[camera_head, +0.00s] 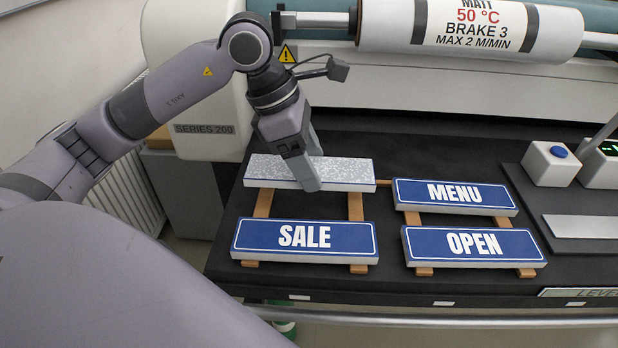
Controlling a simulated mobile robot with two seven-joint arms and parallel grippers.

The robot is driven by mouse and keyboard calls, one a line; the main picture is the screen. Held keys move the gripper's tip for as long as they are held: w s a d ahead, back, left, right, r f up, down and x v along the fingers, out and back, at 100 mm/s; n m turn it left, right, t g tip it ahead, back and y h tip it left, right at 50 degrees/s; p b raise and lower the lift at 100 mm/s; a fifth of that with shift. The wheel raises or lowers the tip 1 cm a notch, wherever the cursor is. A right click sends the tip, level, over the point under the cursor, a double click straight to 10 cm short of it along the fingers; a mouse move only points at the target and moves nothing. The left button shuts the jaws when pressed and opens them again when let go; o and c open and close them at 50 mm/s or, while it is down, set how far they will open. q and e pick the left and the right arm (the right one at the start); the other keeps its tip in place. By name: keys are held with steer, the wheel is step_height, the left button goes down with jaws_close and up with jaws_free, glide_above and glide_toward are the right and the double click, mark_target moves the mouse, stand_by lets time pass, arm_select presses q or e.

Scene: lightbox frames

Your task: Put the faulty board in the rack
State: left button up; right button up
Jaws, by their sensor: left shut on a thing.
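A board with a speckled white-grey face (345,170) and a blue edge lies at the back left, on wooden slats. It bears no readable word, unlike the blue SALE board (265,237), MENU board (480,194) and OPEN board (440,246). My left gripper (312,186) points down at the middle of the speckled board and is shut on it; the fingers hide a part of its face. My right gripper is not in view. I cannot make out a rack.
Wooden slats (357,206) lie under the boards on the black table (395,290). A large roller (470,25) runs along the back. A white box with a blue button (552,164) and a pale plate (585,226) are at the right. A metal rail (400,321) runs along the front.

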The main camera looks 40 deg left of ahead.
arm_select(q)
steer(key=shift+f, duration=1.85)
steer(key=shift+f, duration=0.1)
steer(key=shift+f+b, duration=0.15)
steer(key=shift+b, duration=0.25)
steer(key=o, duration=1.1)
steer(key=shift+r+p, duration=0.35)
steer(key=shift+p, duration=0.05)
steer(key=v, duration=1.1)
steer(key=shift+s+a+r, duration=0.1)
steer(key=shift+r, duration=0.3)
